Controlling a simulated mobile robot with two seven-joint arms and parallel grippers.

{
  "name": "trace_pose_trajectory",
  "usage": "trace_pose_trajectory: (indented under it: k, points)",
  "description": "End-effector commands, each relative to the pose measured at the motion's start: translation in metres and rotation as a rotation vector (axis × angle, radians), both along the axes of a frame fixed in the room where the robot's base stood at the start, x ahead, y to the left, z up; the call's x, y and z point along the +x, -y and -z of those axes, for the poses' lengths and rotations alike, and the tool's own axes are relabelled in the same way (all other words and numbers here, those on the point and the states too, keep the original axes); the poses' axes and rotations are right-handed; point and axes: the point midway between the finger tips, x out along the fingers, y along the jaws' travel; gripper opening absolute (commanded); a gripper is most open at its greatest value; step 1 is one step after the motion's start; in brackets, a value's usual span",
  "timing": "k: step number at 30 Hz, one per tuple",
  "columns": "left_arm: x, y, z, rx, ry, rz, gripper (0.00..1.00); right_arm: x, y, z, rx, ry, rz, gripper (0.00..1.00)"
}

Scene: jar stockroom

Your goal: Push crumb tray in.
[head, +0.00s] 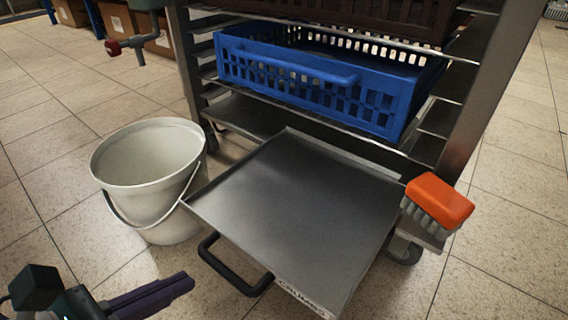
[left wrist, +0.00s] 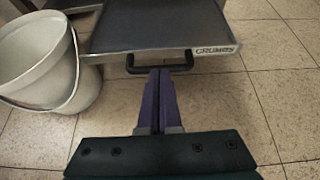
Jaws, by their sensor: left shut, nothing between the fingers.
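The crumb tray (head: 290,195) is a flat grey metal tray that sticks far out from the bottom of a metal rack. Its front carries a black loop handle (head: 232,268) and a "CRUMBS" label. In the left wrist view the tray (left wrist: 160,24) is at the top, with the handle (left wrist: 160,69) below its front edge. My left gripper (head: 190,284) has purple fingers and is shut and empty, in front of the tray near the handle. In the left wrist view the fingertips (left wrist: 159,72) overlap the handle; I cannot tell whether they touch it. My right gripper is not in view.
A white bucket (head: 150,175) stands on the floor against the tray's left side, very near it. An orange brush (head: 440,201) sits at the tray's right, by the rack post. A blue crate (head: 320,75) is on the shelf above. Tiled floor in front is clear.

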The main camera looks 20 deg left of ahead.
Motion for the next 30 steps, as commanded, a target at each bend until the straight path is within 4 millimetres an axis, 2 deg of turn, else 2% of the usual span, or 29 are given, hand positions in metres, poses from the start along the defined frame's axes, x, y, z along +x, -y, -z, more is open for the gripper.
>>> trace_pose_trajectory:
  k: [5, 12, 18, 30]
  points:
    - [0.013, 0.008, 0.012, 0.016, -0.001, 0.023, 0.00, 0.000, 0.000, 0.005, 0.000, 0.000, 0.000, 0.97]
    - [0.049, 0.022, 0.036, 0.011, 0.000, 0.018, 0.00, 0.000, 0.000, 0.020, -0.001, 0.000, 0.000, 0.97]
    - [0.071, 0.031, 0.049, 0.011, -0.002, 0.017, 0.00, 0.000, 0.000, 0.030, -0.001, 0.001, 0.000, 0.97]
    - [0.078, 0.034, 0.051, 0.012, -0.003, 0.017, 0.00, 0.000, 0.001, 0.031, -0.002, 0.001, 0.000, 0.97]
